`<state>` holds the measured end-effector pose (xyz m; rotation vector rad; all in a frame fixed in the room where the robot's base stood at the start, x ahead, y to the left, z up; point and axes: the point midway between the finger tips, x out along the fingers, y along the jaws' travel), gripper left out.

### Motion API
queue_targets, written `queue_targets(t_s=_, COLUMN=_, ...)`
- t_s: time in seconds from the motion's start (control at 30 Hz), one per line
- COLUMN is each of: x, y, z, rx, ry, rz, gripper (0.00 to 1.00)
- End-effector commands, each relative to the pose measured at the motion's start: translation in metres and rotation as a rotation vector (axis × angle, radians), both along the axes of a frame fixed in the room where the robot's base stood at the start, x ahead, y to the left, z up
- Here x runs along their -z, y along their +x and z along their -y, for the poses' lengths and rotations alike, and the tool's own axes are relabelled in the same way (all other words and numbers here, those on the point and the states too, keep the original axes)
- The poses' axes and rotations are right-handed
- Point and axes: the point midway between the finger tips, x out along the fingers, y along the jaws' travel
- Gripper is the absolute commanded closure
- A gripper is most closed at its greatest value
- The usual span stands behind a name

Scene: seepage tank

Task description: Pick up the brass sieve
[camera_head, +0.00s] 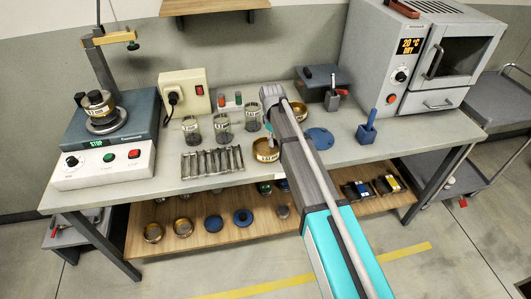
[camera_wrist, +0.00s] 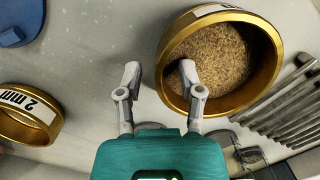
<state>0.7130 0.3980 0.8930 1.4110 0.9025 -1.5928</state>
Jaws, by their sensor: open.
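A brass sieve (camera_wrist: 272,62) with a white label, holding brown grains, fills the right of the wrist view; it also shows at the front of the bench in the head view (camera_head: 266,155). A smaller-looking brass sieve marked "2 mm" (camera_wrist: 32,122) lies at the left of the wrist view, and in the head view it appears behind my arm (camera_head: 299,111). My gripper (camera_wrist: 160,76) is open and empty. Its right fingertip overlaps the grain sieve's mouth and its left finger is outside the rim. I cannot tell whether it touches. My arm hides the fingers in the head view.
A metal rack (camera_head: 212,161) stands close to the grain sieve. Several glass jars (camera_head: 222,127) stand behind. A blue disc (camera_head: 320,138) lies right of my arm. A scale (camera_head: 110,140) is at left, an oven (camera_head: 420,60) at right. The lower shelf (camera_head: 205,240) holds more pieces.

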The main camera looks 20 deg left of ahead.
Motion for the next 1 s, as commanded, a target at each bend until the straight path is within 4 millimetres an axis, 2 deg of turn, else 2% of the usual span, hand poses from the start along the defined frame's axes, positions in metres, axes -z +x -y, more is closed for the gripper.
queue_targets(t_s=0.37, x=-0.0001, y=0.0, z=-0.0001, rx=0.0, ry=0.0, rz=0.0, gripper=0.53)
queue_targets(t_s=0.6, x=-0.0001, y=0.0, z=-0.0001, rx=0.0, ry=0.0, rz=0.0, gripper=0.98)
queue_targets(t_s=0.63, x=-0.0001, y=0.0, z=-0.0001, rx=0.0, ry=0.0, rz=0.0, gripper=1.0)
queue_targets(t_s=1.0, x=-0.0001, y=-0.0002, z=-0.0003, rx=0.0, ry=0.0, rz=0.0, gripper=1.0)
